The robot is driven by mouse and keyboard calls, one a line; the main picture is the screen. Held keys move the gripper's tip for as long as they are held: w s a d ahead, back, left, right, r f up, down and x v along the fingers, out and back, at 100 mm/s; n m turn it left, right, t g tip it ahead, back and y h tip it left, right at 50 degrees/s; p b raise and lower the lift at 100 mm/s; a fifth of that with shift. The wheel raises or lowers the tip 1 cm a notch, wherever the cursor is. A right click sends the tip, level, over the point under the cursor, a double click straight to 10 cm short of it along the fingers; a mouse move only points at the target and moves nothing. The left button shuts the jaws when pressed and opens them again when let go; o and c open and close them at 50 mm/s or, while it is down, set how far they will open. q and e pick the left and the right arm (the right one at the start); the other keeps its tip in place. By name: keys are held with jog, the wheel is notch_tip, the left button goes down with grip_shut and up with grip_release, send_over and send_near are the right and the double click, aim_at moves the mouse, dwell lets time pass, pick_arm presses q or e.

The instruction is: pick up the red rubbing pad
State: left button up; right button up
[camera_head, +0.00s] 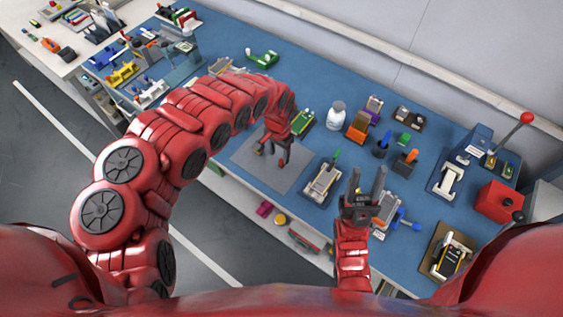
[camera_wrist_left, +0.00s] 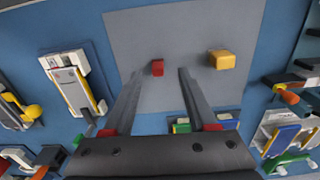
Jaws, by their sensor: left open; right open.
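The red rubbing pad, a small red block (camera_wrist_left: 157,68), lies on the grey mat (camera_wrist_left: 128,28) in the left wrist view. It shows between the tips of my open left gripper (camera_wrist_left: 162,80), closer to the left-hand finger; I cannot tell the height gap. In the head view my left gripper (camera_head: 281,160) points down over the grey mat (camera_head: 245,178), and I cannot make out the pad there. My right gripper (camera_head: 367,180) is open and empty, over the front part of the table, right of the mat.
A yellow block (camera_wrist_left: 222,59) lies on the mat, right of the pad in the left wrist view. A white-and-grey fixture (camera_head: 322,183) stands right of the mat in the head view. A white bottle (camera_head: 337,114) and several small tools stand behind. The mat is otherwise mostly clear.

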aim_at(280, 161)
pick_arm(q)
jog(key=shift+d+f, duration=0.15)
jog(key=shift+f, duration=0.15)
notch_tip(280, 161, down, 3)
jog(key=shift+s+d+r+p, duration=0.15)
jog(key=shift+p, duration=0.65)
jog(key=shift+f, duration=0.9)
grip_shut()
